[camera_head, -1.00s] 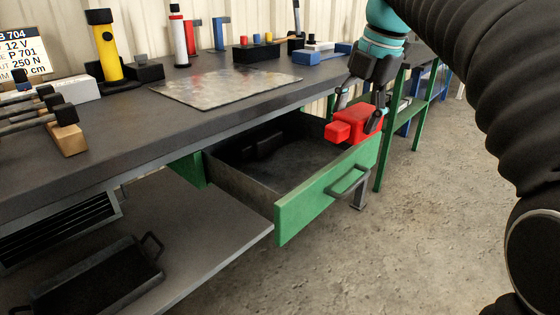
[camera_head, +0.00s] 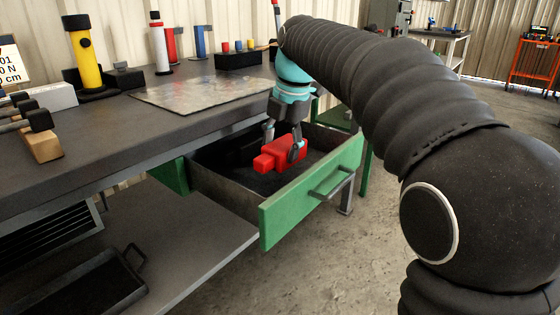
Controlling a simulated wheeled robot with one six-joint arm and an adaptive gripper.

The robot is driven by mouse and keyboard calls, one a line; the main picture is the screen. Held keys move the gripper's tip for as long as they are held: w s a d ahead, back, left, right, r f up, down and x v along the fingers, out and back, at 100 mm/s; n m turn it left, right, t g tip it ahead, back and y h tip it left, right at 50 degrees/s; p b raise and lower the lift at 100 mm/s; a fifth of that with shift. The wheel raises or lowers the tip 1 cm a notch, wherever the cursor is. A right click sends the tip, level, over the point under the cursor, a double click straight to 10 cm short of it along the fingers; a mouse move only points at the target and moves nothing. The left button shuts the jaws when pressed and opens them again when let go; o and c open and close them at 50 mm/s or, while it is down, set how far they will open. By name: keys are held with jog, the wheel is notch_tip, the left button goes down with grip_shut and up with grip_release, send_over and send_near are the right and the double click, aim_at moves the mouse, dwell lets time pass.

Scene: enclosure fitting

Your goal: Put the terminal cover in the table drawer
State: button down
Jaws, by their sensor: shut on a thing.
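The terminal cover looks like a red block with a smaller red stub at its left end (camera_head: 283,153). My gripper (camera_head: 284,147) is shut on it from above. The table drawer (camera_head: 222,190) is pulled open under the bench, with grey walls and a green front with a grey handle. Part of the drawer's inside is hidden behind the cover and my gripper.
The workbench top (camera_head: 110,135) holds a metal plate (camera_head: 200,93), a yellow cylinder (camera_head: 84,55), a white bottle (camera_head: 159,45) and clamps at the left. A lower shelf (camera_head: 170,235) carries a black tray (camera_head: 80,290). Open floor lies right of the drawer.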

jog(key=shift+s+d+b+x, duration=0.15)
jog(key=shift+b+x, duration=0.1)
jog(key=shift+x, duration=0.65)
jog(key=shift+s+d+b+x, duration=0.15)
jog(key=shift+b+x, duration=0.05)
jog(key=shift+x, duration=0.7)
jog(key=shift+f, duration=0.15)
jog(key=shift+c, duration=1.2)
grip_release()
